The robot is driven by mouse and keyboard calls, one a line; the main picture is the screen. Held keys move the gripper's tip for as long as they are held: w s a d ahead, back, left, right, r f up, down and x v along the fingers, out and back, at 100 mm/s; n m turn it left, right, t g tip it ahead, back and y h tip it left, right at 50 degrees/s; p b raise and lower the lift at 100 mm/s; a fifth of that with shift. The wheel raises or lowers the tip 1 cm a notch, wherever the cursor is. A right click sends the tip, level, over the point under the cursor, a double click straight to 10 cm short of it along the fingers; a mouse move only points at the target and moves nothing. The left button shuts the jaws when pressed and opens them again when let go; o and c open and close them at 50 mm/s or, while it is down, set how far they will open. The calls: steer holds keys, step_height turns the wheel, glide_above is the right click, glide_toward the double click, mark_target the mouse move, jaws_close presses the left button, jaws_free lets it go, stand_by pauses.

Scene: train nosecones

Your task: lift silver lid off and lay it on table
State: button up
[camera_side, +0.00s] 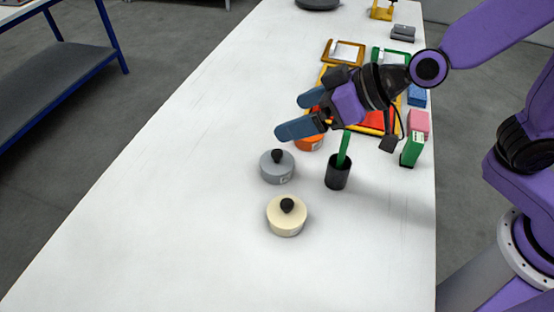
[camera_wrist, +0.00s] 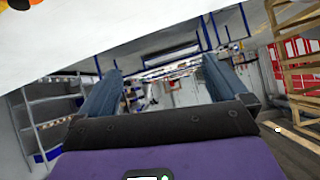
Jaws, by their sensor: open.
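The silver lid with its black knob sits on top of a round silver-grey pot (camera_side: 277,167) on the white table (camera_side: 180,190), seen in the side view. The lid (camera_side: 270,160) looks level; the seam between lid and pot is hard to make out. My gripper (camera_side: 287,115) is open and empty, above and behind the silver pot in the picture, with its blue fingers pointing left. In the wrist view, the two fingers (camera_wrist: 158,88) stand apart with nothing between them. The silver pot does not clearly show in the wrist view.
A cream pot (camera_side: 287,217) with a black knob stands in front of the silver one. A black cup (camera_side: 337,172) holding a green stick stands to the right. An orange pot (camera_side: 309,143) is partly hidden under my gripper. The table's left side is clear.

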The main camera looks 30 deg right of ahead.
mark_target(281, 156)
steer(key=shift+w+m+t+h, duration=1.45)
steer(key=shift+w+t, duration=0.95)
steer(key=shift+w, duration=0.65)
steer(key=f, duration=1.6)
steer(key=shift+d, duration=0.35)
steer(key=shift+f, duration=0.9)
steer(key=shift+x, duration=1.05)
steer(key=shift+w+a+f+y, duration=0.1)
steer(key=shift+w+a+y, duration=0.15)
steer(key=shift+w, duration=0.15)
steer(key=shift+d, duration=0.1)
steer(key=c, duration=1.7)
steer(key=shift+s+f, duration=0.1)
steer(key=shift+f, duration=0.05)
jaws_close()
